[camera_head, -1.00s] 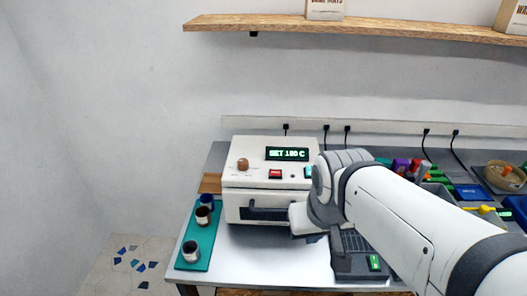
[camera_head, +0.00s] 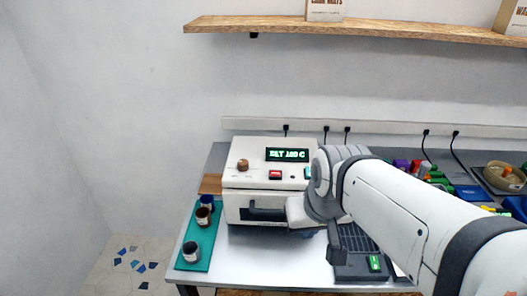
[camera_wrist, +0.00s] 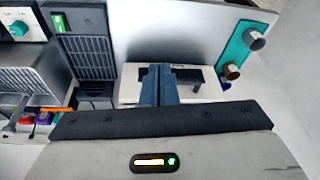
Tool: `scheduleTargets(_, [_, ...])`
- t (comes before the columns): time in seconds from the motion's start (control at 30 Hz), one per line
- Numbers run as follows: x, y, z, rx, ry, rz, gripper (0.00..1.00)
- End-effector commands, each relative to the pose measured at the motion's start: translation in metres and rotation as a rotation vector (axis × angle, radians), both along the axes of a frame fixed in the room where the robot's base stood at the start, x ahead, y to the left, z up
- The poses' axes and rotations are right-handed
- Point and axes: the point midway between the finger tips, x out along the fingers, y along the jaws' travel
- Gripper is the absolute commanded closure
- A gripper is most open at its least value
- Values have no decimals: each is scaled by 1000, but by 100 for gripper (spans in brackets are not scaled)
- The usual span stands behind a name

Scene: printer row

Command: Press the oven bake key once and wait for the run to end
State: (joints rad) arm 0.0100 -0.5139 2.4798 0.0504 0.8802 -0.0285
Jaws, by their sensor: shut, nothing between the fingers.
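The white oven (camera_head: 240,205) stands on the table, with a lit green display (camera_head: 287,154) that seems to read a set value of about 180 C. Its front panel carries a brown knob (camera_head: 243,165), a red key (camera_head: 275,175) and a teal key (camera_head: 308,173) at the edge of my arm. I cannot read which key is bake. A dark handle (camera_head: 262,214) crosses the oven front. In the wrist view my gripper (camera_wrist: 157,72) is shut and empty, its blue fingers overlapping the oven front (camera_wrist: 130,87). In the head view the fingers are mostly hidden by my arm.
A teal mat (camera_head: 189,234) with several small jars lies left of the oven. A dark device with a green key (camera_head: 375,263) sits right of it, partly behind my arm. Coloured items and a round tan bowl (camera_head: 503,176) lie further right. The table front (camera_head: 260,262) is clear.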

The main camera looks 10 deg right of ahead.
Motion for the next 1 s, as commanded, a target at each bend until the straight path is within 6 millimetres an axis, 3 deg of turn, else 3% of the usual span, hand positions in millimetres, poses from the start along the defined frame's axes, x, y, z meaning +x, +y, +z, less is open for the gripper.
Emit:
scheduleTargets(0.17, [56, 20, 19, 145, -64, -24, 100])
scheduleTargets(0.3, [118, 30, 36, 276, -156, -73, 100])
scheduleTargets(0.5, [197, 26, 53, 400, -280, -175, 100])
scheduleTargets(0.6, [223, 20, 57, 432, -325, -219, 100])
scheduleTargets(0.77, [244, 14, 58, 455, -361, -258, 100])
scheduleTargets(1.0, [248, 13, 59, 459, -368, -266, 100])
